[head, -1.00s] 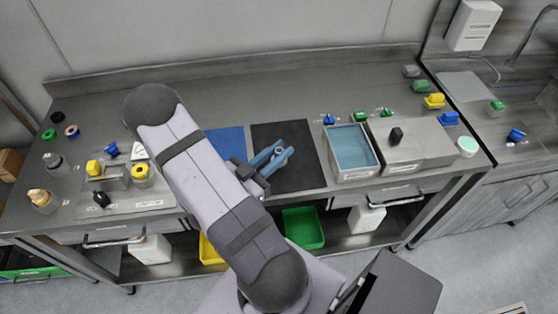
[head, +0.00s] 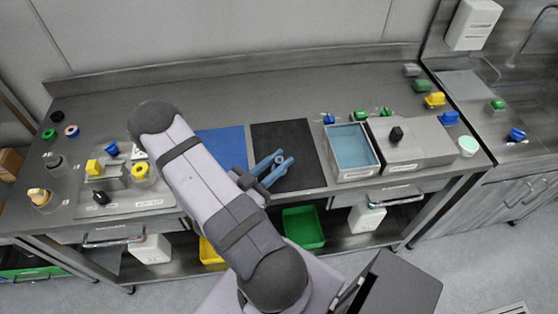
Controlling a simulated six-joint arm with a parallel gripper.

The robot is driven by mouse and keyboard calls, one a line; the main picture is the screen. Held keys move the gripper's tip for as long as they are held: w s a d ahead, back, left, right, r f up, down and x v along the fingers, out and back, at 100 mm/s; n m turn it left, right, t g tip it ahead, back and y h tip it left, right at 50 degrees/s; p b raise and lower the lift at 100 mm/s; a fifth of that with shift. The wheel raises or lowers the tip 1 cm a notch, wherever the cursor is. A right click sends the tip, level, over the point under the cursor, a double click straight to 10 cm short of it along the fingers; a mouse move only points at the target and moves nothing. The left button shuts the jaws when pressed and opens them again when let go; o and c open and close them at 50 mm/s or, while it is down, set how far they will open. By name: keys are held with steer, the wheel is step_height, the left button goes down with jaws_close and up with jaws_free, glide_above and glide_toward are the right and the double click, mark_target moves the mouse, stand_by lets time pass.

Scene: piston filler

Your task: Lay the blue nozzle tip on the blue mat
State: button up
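The blue mat (head: 226,143) lies on the bench at centre, partly hidden behind my arm; the part that shows is bare. My gripper (head: 279,162) is over the black mat to its right, with its blue fingers pointing up and right. A small round piece (head: 278,160) with a bluish rim sits between the fingertips and seems gripped. It is too small to tell for sure whether it is the blue nozzle tip. Another small blue part (head: 329,119) stands at the back, right of the black mat.
The black mat (head: 300,135) lies beside the blue mat. A water-filled tray (head: 351,171) and a metal box with a black knob (head: 396,134) stand to the right. A station with a yellow part (head: 94,167) and bottles is at left. The bench behind the mats is clear.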

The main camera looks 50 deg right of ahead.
steer(key=shift+o, duration=1.1)
steer(key=shift+r, duration=0.15)
steer(key=a+b, duration=0.1)
steer(key=a, duration=0.2)
steer(key=w+a+b, duration=0.1)
steer(key=a, duration=0.6)
steer(key=shift+w+a+b, duration=0.25)
steer(key=shift+b, duration=0.15)
steer(key=shift+o, duration=0.5)
steer(key=shift+a, duration=0.7)
